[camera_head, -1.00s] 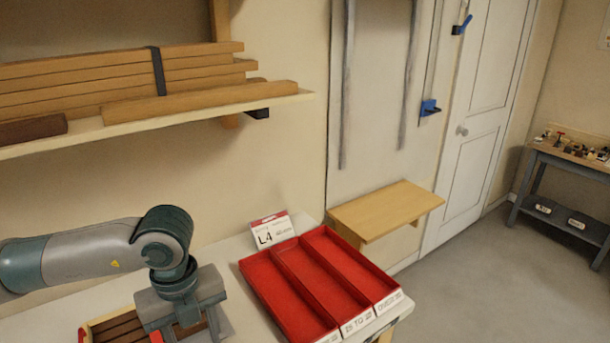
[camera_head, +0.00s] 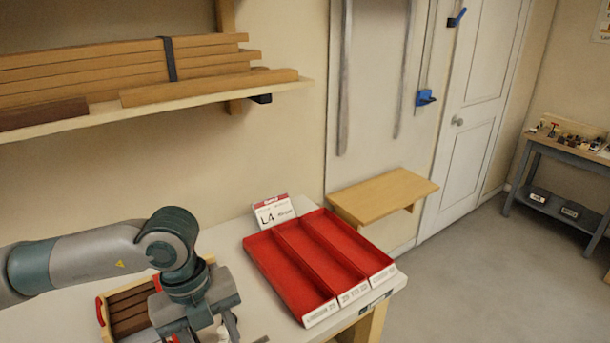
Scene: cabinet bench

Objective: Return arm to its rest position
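My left arm comes in from the left over the bench. My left gripper (camera_head: 207,335) points down at the bottom of the view, near the front of the bench. Its fingers are partly cut off by the frame edge, so whether it is open or shut does not show. A wooden box with red handles (camera_head: 102,312) stands on the bench just left of the gripper, with dark brown wooden strips (camera_head: 130,308) in it. The gripper and wrist hide its right part. My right gripper is not in view.
A red tray with three empty compartments (camera_head: 318,262) lies right of my gripper, with an L4 card (camera_head: 273,212) behind it. A shelf (camera_head: 180,100) with wooden boards hangs above. A small wooden ledge (camera_head: 382,195) is beyond the tray.

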